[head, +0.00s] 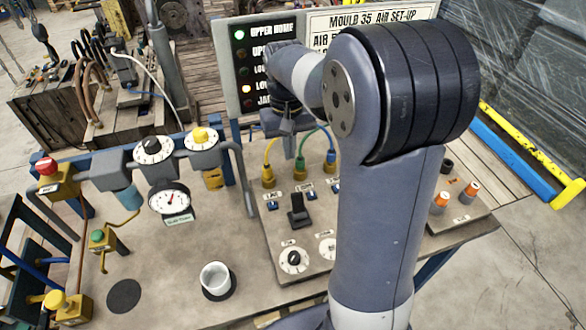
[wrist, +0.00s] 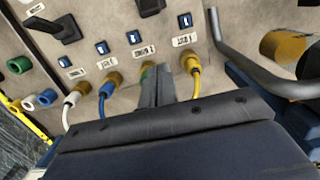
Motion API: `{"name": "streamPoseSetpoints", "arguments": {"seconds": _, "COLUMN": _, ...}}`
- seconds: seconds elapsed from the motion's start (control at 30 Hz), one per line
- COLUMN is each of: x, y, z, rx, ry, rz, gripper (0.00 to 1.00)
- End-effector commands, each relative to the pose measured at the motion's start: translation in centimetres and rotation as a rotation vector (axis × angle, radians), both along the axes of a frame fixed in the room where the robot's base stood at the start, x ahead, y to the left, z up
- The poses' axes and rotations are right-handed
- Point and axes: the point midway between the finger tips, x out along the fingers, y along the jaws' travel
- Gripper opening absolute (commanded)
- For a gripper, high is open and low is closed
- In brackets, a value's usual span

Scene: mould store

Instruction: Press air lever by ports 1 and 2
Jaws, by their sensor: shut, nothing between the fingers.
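A black lever (head: 299,213) stands on the bench panel, just in front of the yellow and green hose ports. At the top edge of the wrist view a black lever (wrist: 150,5) is partly cut off. A second black lever (wrist: 58,27) shows left of it, by the blue and white hoses; my arm hides that area in the head view. My gripper (wrist: 157,84) is shut and empty above the port row, in front of the green hose's port, apart from both levers. In the head view my gripper (head: 285,122) is small and partly hidden.
The yellow hose (wrist: 195,82) and blue hose (wrist: 103,100) rise beside my gripper. A bent grey tube (wrist: 255,80) stands right in the wrist view. A signal board (head: 243,62) is behind, with one green and one orange lamp lit. A white cup (head: 216,279) sits front left.

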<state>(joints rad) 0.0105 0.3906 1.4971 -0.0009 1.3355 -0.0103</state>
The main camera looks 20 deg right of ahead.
Motion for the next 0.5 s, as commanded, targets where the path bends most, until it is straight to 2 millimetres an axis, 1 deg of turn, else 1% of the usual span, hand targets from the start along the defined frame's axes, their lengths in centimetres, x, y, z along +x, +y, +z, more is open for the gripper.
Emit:
{"name": "streamPoseSetpoints", "arguments": {"seconds": 0.17, "x": -0.3, "y": 0.0, "z": -2.8, "rx": 0.000, "ry": 0.007, "rz": 0.000, "gripper": 0.00}}
{"name": "streamPoseSetpoints", "arguments": {"seconds": 0.43, "x": -0.8, "y": 0.0, "z": -8.7, "rx": 0.000, "ry": 0.007, "rz": 0.000, "gripper": 0.00}}
{"name": "streamPoseSetpoints", "arguments": {"seconds": 0.47, "x": -0.9, "y": 0.0, "z": -9.3, "rx": 0.000, "ry": 0.007, "rz": 0.000, "gripper": 0.00}}
{"name": "streamPoseSetpoints", "arguments": {"seconds": 0.5, "x": -1.1, "y": 0.0, "z": -9.4, "rx": 0.000, "ry": 0.003, "rz": 0.000, "gripper": 0.00}}
